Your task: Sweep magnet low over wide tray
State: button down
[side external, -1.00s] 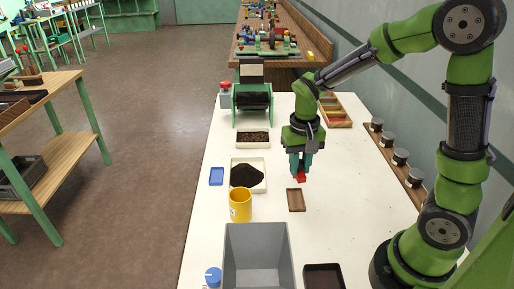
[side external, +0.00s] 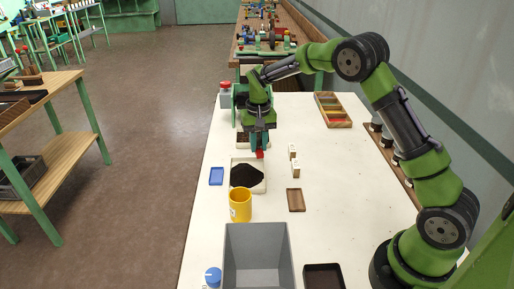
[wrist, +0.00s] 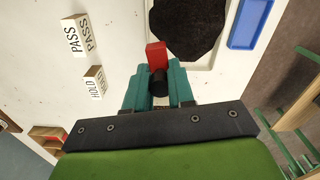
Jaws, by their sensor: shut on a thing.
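The magnet, a red block with a black round part (wrist: 156,56), is held between the teal fingers of my gripper (side external: 259,147). Its red end (side external: 260,154) points down in the side view. The wide white tray (side external: 262,189) holds a flat black heap (side external: 246,175). My gripper is at the tray's far edge, with the magnet above or just beyond its far right corner. The exact height is unclear. The wrist view shows the black heap (wrist: 188,22) just past the magnet, with no visible contact.
Two small labelled blocks, PASS (wrist: 77,35) and HOLD (wrist: 95,82), stand right of the tray. A yellow cup (side external: 240,206), a blue dish (side external: 216,176), a brown dish (side external: 295,200) and a grey bin (side external: 258,260) are nearby. A smaller tray behind is partly hidden by my gripper.

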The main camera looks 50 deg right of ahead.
jog(key=shift+f, duration=1.75)
jog(key=shift+a+f, duration=0.1)
jog(key=shift+s+a, duration=2.65)
jog(key=shift+s, duration=0.05)
jog(key=shift+w+d, duration=0.65)
jog(key=shift+w, duration=0.5)
jog(key=shift+w+d, duration=0.6)
jog(key=shift+w, duration=0.6)
jog(key=shift+w+d, duration=0.65)
jog(key=shift+w, duration=0.5)
jog(key=shift+a, duration=0.1)
jog(key=shift+s+a, duration=0.65)
jog(key=shift+a, duration=0.5)
jog(key=shift+s+a, duration=0.6)
jog(key=shift+a, duration=0.55)
jog(key=shift+s+a, duration=0.65)
jog(key=shift+a, duration=0.5)
